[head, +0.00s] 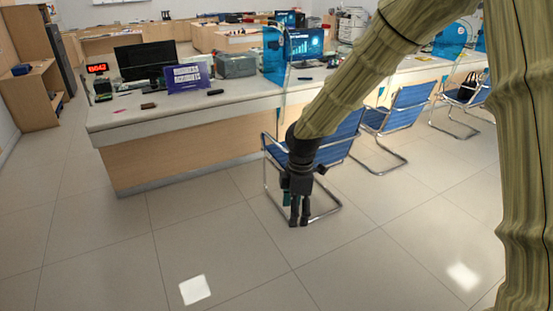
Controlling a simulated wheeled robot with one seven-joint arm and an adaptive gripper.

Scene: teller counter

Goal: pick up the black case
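A small dark, flat, oblong item (215,92) lies on the teller counter (185,108), in front of the purple sign; it may be the black case, but it is too small to be sure. A small dark brown item (148,106) lies further left near the counter's front edge. My gripper (299,222) points down over the floor, in front of the counter and beside a blue chair, well away from both items. Its two fingers hang close together with nothing visible between them; I cannot tell whether they are shut.
A monitor (145,60), a red-digit clock (97,68), a purple sign (188,77) and a grey-green box (236,65) stand on the counter. Blue chairs (410,105) stand along its front at the right. The tiled floor (100,245) at the front left is clear.

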